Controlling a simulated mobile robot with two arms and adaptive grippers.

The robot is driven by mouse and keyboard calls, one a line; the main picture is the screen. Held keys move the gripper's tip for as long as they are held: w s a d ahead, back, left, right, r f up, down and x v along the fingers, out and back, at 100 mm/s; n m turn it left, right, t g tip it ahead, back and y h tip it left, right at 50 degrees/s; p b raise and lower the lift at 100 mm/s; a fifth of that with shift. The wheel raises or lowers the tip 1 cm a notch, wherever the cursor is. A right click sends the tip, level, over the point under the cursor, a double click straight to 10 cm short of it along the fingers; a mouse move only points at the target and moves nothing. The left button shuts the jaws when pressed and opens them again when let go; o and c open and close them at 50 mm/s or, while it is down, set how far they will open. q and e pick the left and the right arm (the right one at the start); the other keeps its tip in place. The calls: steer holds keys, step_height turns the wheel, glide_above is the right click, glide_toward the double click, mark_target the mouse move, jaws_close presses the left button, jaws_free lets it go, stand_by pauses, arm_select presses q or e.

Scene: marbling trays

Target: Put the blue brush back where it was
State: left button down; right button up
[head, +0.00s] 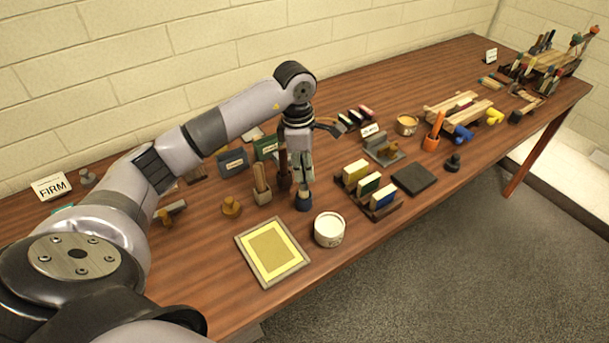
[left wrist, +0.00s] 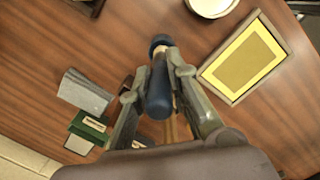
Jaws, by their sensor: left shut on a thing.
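My left gripper (head: 300,173) points down over the near middle of the table in the head view. In the left wrist view (left wrist: 155,85) its fingers are shut on the blue brush (left wrist: 159,90), which has a dark blue handle. A wider dark blue piece (left wrist: 161,43) shows at the far end of the handle; it also shows in the head view (head: 303,201) right under the fingers. I cannot tell whether this piece is part of the brush or a separate holder, or whether it touches the table. My right gripper is not in view.
A white round tub (head: 329,230) and a yellow framed tray (head: 244,239) stand in front of the gripper. A tan holder with wooden sticks (head: 261,190) stands close on its left. A rack of colored blocks (head: 383,208) is to the right.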

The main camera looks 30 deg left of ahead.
mark_target(305, 182)
arm_select(q)
step_height(305, 182, down, 3)
steer(key=shift+s+f+p, duration=0.1)
steer(key=shift+f+p, duration=0.05)
steer(key=shift+p, duration=0.25)
steer(key=shift+f, duration=0.3)
steer(key=c, duration=1.5)
jaws_free()
steer(key=shift+r, duration=0.15)
steer(key=shift+r, duration=0.2)
steer(key=r+b, duration=0.1)
steer(key=r, duration=0.2)
steer(key=r+b, duration=0.1)
steer(key=r, duration=0.3)
steer(key=r+b, duration=0.1)
steer(key=r, duration=0.2)
steer(key=shift+s+a+r, duration=0.15)
steer(key=shift+a+r, duration=0.1)
steer(key=shift+a, duration=0.15)
steer(key=shift+s+r, duration=0.1)
steer(key=shift+r, duration=0.5)
